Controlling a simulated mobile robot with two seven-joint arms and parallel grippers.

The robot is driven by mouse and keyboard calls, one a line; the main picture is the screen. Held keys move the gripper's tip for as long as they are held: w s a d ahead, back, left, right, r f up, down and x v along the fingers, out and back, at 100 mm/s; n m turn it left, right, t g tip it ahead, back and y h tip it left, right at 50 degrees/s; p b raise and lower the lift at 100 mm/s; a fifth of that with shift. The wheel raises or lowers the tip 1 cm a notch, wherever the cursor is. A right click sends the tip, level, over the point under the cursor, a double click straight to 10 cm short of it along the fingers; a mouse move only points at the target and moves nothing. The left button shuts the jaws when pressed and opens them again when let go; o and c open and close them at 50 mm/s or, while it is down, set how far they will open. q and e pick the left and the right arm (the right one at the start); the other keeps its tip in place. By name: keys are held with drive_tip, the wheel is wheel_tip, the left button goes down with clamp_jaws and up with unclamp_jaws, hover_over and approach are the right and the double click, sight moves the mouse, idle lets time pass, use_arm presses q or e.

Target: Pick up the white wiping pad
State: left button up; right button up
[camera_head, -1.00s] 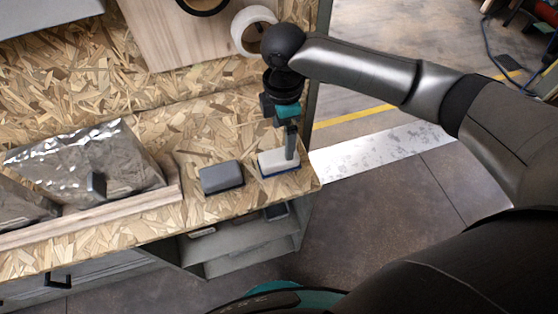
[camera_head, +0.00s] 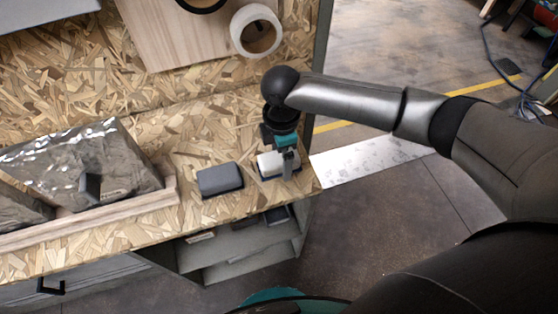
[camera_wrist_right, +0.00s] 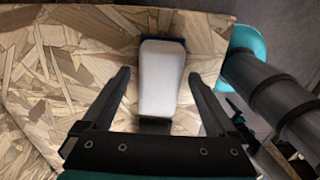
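The white wiping pad (camera_head: 268,162) lies near the right corner of the chipboard worktop, with a dark blue edge showing. In the right wrist view the pad (camera_wrist_right: 161,75) shows as a pale rounded block between my fingers. My right gripper (camera_head: 287,172) points down at the pad from above. In the wrist view its two fingers (camera_wrist_right: 160,88) stand apart, one on each side of the pad, with visible gaps. I cannot tell how far the fingertips are above the worktop. My left gripper is not in view.
A dark grey block (camera_head: 220,180) lies just left of the pad. A wooden strip (camera_head: 95,222) and a shiny silver bag (camera_head: 75,165) are further left. A white roll (camera_head: 255,31) is at the back. The worktop's right edge is close to the pad.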

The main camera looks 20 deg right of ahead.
sight(281, 157)
drive_tip(key=c, duration=1.4)
drive_tip(key=shift+r, duration=0.1)
wheel_tip(281, 157, up, 20)
drive_tip(key=p, duration=0.4)
drive_tip(key=shift+p, duration=0.4)
